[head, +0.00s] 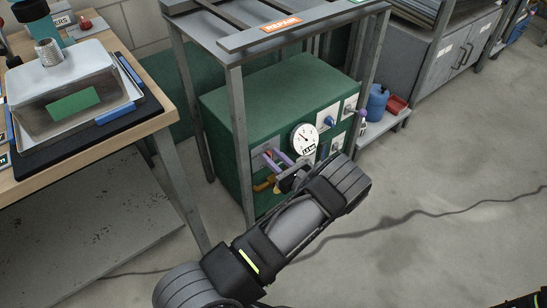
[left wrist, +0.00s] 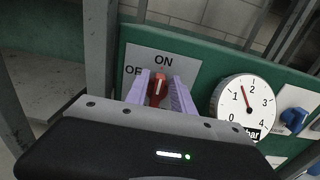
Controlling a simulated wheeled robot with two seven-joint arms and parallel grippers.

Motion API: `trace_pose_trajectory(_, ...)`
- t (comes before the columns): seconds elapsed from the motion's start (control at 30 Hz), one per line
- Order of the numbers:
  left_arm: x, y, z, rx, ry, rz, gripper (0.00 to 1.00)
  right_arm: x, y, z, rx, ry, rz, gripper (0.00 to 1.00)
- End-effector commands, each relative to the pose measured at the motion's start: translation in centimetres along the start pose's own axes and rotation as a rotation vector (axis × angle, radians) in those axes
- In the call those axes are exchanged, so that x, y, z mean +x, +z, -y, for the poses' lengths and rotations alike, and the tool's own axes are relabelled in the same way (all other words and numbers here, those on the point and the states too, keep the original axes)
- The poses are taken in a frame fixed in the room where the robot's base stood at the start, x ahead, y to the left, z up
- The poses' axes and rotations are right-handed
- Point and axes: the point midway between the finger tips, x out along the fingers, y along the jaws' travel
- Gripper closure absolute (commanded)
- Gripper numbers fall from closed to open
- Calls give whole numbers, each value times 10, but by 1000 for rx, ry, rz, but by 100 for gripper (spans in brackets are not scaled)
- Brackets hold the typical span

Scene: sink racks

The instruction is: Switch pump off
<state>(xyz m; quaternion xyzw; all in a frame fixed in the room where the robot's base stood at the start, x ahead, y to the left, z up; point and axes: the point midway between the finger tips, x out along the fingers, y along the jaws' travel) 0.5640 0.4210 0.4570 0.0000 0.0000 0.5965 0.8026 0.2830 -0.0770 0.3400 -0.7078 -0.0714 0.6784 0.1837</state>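The pump switch is a red knob (left wrist: 158,88) on a grey plate (left wrist: 190,68) marked ON at the top and OFF at the left, partly covered. The knob stands upright, pointing towards ON. The plate is on the front of a green cabinet (head: 270,95). My left gripper (left wrist: 160,90) has its two purple fingers on either side of the knob, spread, with a narrow gap seeming to show. In the head view my left gripper (head: 278,160) is at the cabinet's front left. My right gripper is out of view.
A white gauge (head: 304,139) sits right of the switch; its needle is between 1 and 2 bar. A blue knob (left wrist: 294,118) is beyond it. A grey frame post (head: 240,145) stands close on the left.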

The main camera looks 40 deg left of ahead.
Motion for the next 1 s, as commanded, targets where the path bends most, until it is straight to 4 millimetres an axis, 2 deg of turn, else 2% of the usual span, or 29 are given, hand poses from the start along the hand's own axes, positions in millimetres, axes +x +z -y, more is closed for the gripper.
trace_pose_trajectory(0.03,0,0,0,0,0,0,79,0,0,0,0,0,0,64)
trace_pose_trajectory(0.3,0,0,0,0,0,-1,100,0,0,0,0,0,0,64)
trace_pose_trajectory(1.0,-1,-3,-2,-42,0,-6,100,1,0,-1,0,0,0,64)
